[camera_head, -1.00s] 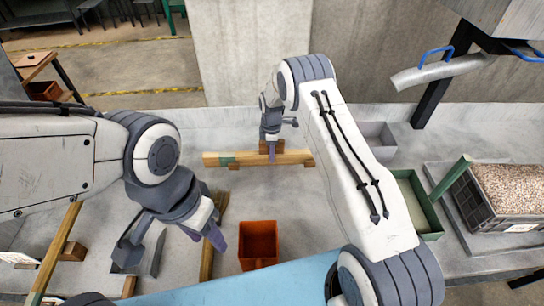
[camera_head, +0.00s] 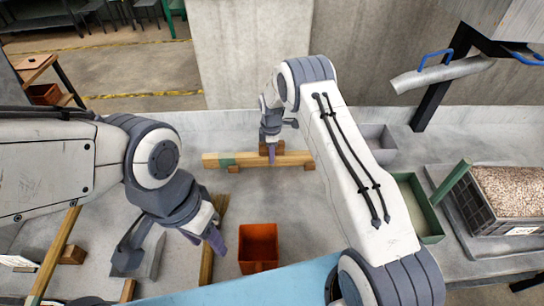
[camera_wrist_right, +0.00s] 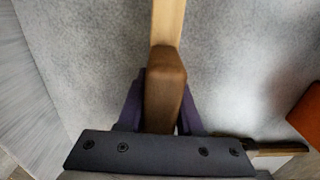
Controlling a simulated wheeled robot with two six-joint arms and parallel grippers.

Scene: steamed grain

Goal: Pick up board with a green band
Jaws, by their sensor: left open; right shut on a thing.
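The board with the green band (camera_head: 285,159) lies crosswise at the back of the table in the head view, its green band near its left end. A brown block-like handle (camera_head: 264,149) rises from its middle. My right gripper (camera_head: 271,151) is at this handle. In the right wrist view, the purple fingers of my right gripper (camera_wrist_right: 163,88) are on both sides of the brown handle (camera_wrist_right: 165,85), shut on it, and the pale board runs away above it.
Small wooden blocks (camera_head: 309,167) show under the board; contact is unclear. An orange bin (camera_head: 258,262) stands in front. A grey bin (camera_head: 377,153), a green tray (camera_head: 434,222) and a crate of grain (camera_head: 478,208) stand right. A brush (camera_head: 206,262) lies near my left gripper.

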